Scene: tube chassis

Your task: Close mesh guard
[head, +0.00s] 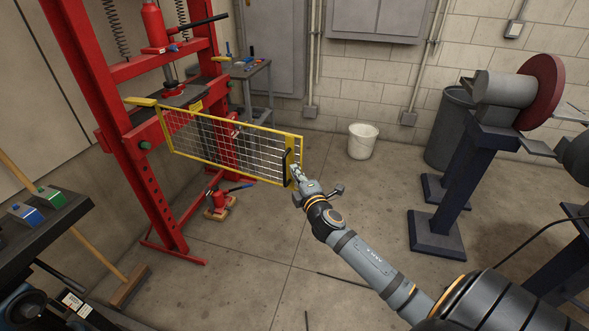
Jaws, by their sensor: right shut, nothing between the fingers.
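The mesh guard (232,146) is a yellow-framed wire panel on the red press frame (150,170). It stands out from the press at an angle, its free end toward the middle of the picture. A dark handle (287,168) sits on a yellow plate at that free end. My right gripper (295,172) is shut, with its fingertips at the free end beside the handle. I cannot tell whether they touch the guard. My left gripper is not in view.
A white bucket (362,142) and a dark bin (450,128) stand by the back wall. A grinder on a blue pedestal (466,190) stands at right. A red bottle jack (219,201) sits on the floor below the guard. A broom (130,285) leans at left. The middle floor is mostly clear.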

